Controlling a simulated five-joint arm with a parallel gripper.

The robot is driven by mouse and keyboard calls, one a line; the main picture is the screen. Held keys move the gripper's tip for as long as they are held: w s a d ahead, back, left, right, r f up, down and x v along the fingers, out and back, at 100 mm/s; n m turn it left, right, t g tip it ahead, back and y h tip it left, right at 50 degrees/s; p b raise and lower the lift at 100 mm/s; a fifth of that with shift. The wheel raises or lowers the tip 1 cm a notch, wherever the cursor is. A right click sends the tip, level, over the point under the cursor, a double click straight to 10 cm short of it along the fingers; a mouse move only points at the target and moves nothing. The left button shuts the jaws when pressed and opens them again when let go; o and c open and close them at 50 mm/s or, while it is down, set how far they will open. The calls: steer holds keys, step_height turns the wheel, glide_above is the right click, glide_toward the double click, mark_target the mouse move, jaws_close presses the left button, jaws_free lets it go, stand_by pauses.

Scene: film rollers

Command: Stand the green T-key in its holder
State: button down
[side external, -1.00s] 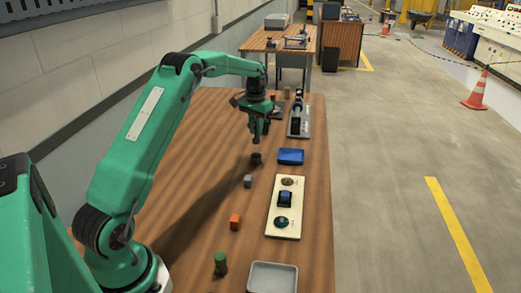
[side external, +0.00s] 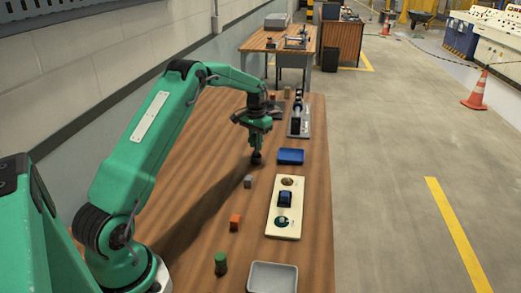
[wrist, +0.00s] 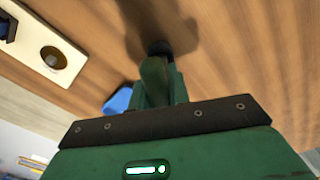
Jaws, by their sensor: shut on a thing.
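My gripper (side external: 257,146) is low over the middle of the table. It is shut on a green rounded piece, which I take to be the green T-key (wrist: 153,78), between the fingers in the wrist view. Its lower end is hidden. A small dark, round thing, seemingly the holder (side external: 256,160), stands on the table right under the fingertips. It also shows just beyond the fingers in the wrist view (wrist: 158,47). I cannot tell whether the key is inside it or only touching it.
A blue tray (side external: 291,156) and a cream panel (side external: 270,228) lie to the right. A grey cube (side external: 248,181), an orange cube (side external: 235,222), a green cylinder (side external: 220,264) and a grey tray (side external: 272,266) are nearer. The table's left side is clear.

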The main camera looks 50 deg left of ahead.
steer(key=shift+f, duration=0.75)
steer(key=shift+f, duration=0.2)
stand_by(0.8)
steer(key=c, duration=0.9)
jaws_free()
steer(key=shift+o, duration=0.2)
steer(key=shift+r, duration=0.2)
steer(key=shift+r, duration=3.3)
steer(key=shift+r, duration=0.1)
